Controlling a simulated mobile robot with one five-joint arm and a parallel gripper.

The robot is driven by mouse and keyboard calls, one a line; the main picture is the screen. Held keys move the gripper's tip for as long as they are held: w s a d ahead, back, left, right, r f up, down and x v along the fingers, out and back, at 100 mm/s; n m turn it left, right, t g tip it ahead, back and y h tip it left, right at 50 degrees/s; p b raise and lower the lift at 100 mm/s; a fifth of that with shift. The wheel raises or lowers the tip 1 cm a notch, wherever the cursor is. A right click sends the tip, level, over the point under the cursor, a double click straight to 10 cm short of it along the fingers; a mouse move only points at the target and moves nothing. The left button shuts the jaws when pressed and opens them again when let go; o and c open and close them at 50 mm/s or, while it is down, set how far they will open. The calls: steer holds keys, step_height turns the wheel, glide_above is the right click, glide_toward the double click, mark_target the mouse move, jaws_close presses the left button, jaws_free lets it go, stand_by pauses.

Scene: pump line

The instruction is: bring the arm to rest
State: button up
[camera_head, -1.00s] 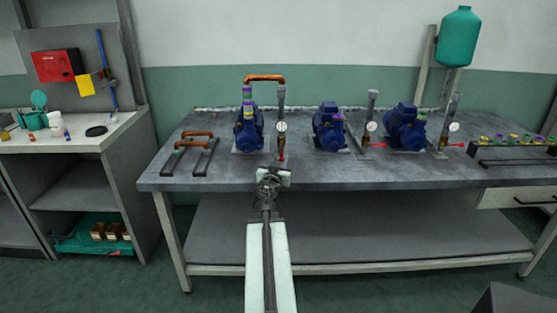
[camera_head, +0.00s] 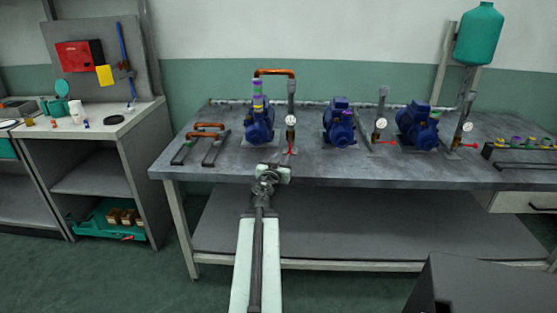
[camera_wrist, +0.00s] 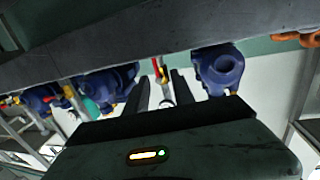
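My gripper (camera_head: 272,174) is at the end of my outstretched arm, near the front edge of the grey pump bench (camera_head: 400,172). In the wrist view, its two dark fingers (camera_wrist: 160,88) stand apart with a gap between them. I see nothing held. A red valve handle (camera_wrist: 158,67) shows beyond the gap. The wrist picture is upside down, with the bench along its top. The left blue pump (camera_head: 259,124) stands beyond my gripper, with an orange pipe (camera_head: 275,72) above it.
The middle pump (camera_head: 339,126) and right pump (camera_head: 417,127) stand along the bench with gauges and red valve handles. A side bench (camera_head: 100,130) stands left, a teal tank (camera_head: 480,35) back right. Open floor (camera_head: 110,275) lies front left.

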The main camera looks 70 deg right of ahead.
steer(key=shift+s, duration=0.15)
steer(key=shift+s+d, duration=0.15)
steer(key=shift+s, duration=0.1)
